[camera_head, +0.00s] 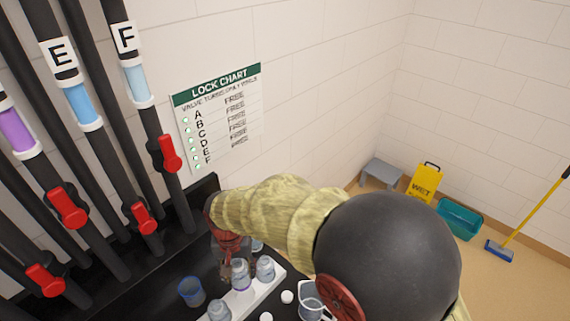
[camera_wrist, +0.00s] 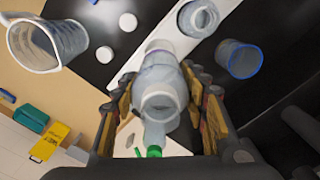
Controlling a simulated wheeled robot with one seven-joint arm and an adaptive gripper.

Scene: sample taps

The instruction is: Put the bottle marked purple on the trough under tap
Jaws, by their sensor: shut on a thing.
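My gripper (camera_wrist: 162,112) is shut on a clear bottle (camera_wrist: 160,88), with one finger on each side of it. In the head view my gripper (camera_head: 230,250) is low at the white strip (camera_head: 264,292), partly hidden by my arm. A clear bottle with a purple band (camera_head: 240,274) is at the fingers there; I cannot tell for sure that it is the held one. A bottle with a green mark (camera_wrist: 154,140) shows beyond the held bottle. I cannot make out the trough under the taps.
Other clear bottles (camera_head: 265,268) (camera_head: 218,311) stand on the strip. A blue-rimmed cup (camera_head: 191,291) is to the left, a clear beaker (camera_wrist: 48,45) and white caps (camera_head: 287,296) on the other side. Black pipes with red valves (camera_head: 69,207) rise at the left.

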